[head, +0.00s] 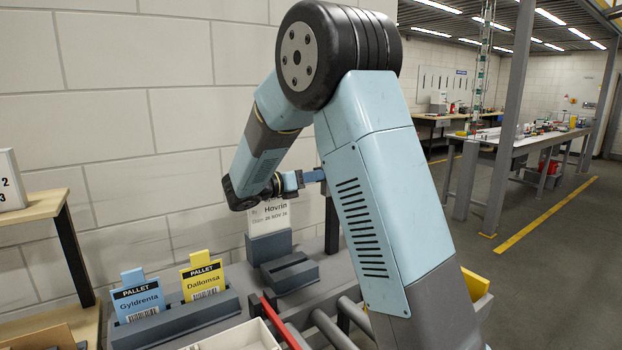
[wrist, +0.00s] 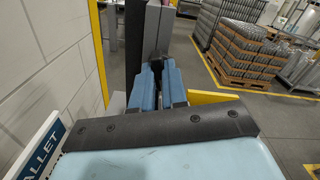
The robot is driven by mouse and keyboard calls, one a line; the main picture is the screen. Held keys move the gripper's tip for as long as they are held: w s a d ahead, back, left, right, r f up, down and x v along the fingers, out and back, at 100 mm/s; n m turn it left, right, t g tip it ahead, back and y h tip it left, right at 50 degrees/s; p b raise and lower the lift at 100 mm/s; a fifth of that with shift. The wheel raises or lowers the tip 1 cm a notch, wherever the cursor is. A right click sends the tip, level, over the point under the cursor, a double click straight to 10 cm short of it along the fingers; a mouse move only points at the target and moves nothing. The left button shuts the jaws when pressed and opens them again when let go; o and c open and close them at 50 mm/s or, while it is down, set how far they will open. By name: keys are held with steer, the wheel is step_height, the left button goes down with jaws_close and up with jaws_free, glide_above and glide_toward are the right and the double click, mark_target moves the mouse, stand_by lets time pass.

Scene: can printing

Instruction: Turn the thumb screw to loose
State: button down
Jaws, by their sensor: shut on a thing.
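My gripper (wrist: 158,72) has its two blue fingers closed in front of a dark grey upright post in the wrist view. The thumb screw (wrist: 157,65) is between the fingertips; only a small dark part of it shows, and its turn cannot be read. In the head view my gripper (head: 316,176) points right toward the post (head: 331,222), and my own arm hides the fingertips' far end and the screw.
A blue pallet card (head: 137,297) and a yellow pallet card (head: 203,277) stand in a grey holder at lower left. A white label card (head: 268,216) stands below my gripper. Rollers and a red bar (head: 284,322) lie in front. A block wall is close on the left.

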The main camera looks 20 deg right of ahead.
steer(key=shift+d, duration=0.1)
stand_by(0.5)
steer(key=c, duration=1.2)
jaws_free()
steer(key=shift+o, duration=0.2)
steer(key=v, duration=1.4)
steer(key=s+d+r+m+g+y, duration=0.1)
steer(key=s+d+m+g+y, duration=0.5)
steer(key=s+d+m, duration=0.65)
steer(key=s+d+f+m+t+y, duration=0.1)
steer(key=s+m+t+y, duration=0.5)
steer(key=s+m+y, duration=0.5)
steer(key=s+m, duration=0.2)
steer(key=s, duration=0.6)
steer(key=shift+s+d, duration=0.3)
steer(key=shift+s, duration=0.05)
